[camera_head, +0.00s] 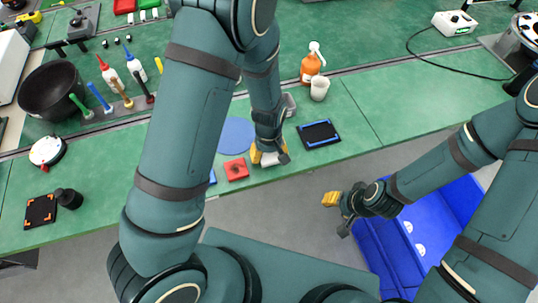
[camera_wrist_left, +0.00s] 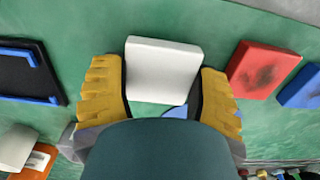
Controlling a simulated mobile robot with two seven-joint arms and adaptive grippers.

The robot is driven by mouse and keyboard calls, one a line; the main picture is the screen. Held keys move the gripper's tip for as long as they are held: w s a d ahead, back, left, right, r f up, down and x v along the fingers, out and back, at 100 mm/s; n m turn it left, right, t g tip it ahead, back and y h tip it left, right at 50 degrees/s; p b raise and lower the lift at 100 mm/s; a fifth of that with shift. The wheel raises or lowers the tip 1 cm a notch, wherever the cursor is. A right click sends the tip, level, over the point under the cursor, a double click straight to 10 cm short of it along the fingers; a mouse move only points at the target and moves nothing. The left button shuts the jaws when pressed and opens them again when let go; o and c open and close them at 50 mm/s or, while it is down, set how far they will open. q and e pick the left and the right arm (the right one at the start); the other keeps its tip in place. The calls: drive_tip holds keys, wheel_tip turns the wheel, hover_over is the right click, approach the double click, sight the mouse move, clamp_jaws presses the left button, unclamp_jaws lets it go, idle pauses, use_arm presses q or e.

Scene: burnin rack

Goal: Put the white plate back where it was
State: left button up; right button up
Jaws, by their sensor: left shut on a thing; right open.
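The white plate (camera_wrist_left: 162,70) is a square slab between the yellow fingertips of my left gripper (camera_wrist_left: 160,88) in the left wrist view. The left gripper is shut on it over the green bench; whether the plate touches the bench is unclear. In the head view my left gripper (camera_head: 268,156) is near the bench's front edge, between a red block (camera_head: 236,169) and a black tray with blue edging (camera_head: 319,133). The arm and fingers mostly hide the plate there. My right gripper (camera_head: 338,214) is open and empty, in front of the bench, off its surface.
A flat blue disc (camera_head: 237,135) lies behind the red block. An orange bottle (camera_head: 310,66) and a white cup (camera_head: 319,88) stand farther back. A blue bin (camera_head: 376,258) is below my right arm. The bench right of the black tray is clear.

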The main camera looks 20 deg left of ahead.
use_arm(q)
drive_tip(key=shift+f, duration=0.5)
drive_tip(key=shift+f, duration=0.1)
drive_tip(key=o, duration=1.1)
wheel_tip(320, 180, up, 12)
drive_tip(key=p, duration=0.2)
drive_tip(key=shift+p, duration=0.35)
